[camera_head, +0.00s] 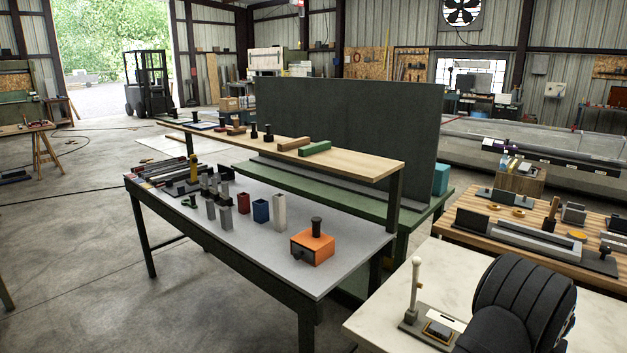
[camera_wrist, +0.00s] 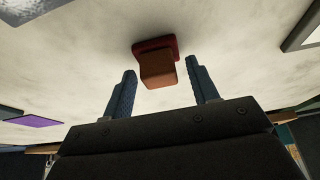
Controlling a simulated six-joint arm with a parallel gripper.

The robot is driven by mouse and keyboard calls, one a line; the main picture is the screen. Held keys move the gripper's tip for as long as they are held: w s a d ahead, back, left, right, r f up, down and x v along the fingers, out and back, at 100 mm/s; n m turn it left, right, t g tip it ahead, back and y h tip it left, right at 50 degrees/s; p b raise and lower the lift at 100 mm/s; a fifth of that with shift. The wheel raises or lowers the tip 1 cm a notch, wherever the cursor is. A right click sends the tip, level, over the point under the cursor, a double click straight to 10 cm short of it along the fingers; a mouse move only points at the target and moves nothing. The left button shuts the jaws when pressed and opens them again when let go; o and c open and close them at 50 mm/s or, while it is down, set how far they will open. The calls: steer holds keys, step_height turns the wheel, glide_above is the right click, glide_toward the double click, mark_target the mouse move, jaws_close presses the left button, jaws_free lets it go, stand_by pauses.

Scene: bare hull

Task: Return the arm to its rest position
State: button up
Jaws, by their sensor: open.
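My gripper (camera_wrist: 160,66) shows in the wrist view as two blue-grey fingers standing apart, with a dark palm below them. Nothing touches the inner faces of the fingers. An orange-brown block (camera_wrist: 157,70) with a dark red base (camera_wrist: 155,46) shows between and beyond the fingertips, against a pale mottled surface (camera_wrist: 80,50). The gap between the block and the fingers cannot be judged in depth. In the head view a black ribbed part of my arm (camera_head: 525,300) fills the lower right; the fingers are not visible there.
A pale-topped table (camera_head: 385,318) lies under my arm, with a small stand and white post (camera_head: 415,285). A wooden bench (camera_head: 590,240) with fixtures is behind it. A grey workbench (camera_head: 265,270) with an orange box (camera_head: 312,248) stands left. Open floor (camera_head: 80,260) is farther left.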

steer(key=v, duration=1.2)
steer(key=x, duration=1.3)
steer(key=shift+s+a, duration=0.1)
step_height(320, 180, up, 5)
steer(key=shift+f, duration=0.25)
steer(key=s+r, duration=0.7)
steer(key=s, duration=0.4)
steer(key=w+a+n+y, duration=0.1)
steer(key=w+a+n, duration=0.3)
steer(key=w+a, duration=0.7)
steer(key=w+a+n+t+y, duration=0.1)
steer(key=w+a+n, duration=0.4)
steer(key=w+a, duration=0.7)
steer(key=w+y, duration=0.1)
steer(key=w, duration=0.2)
steer(key=shift+w+r, duration=0.3)
steer(key=shift+w, duration=0.1)
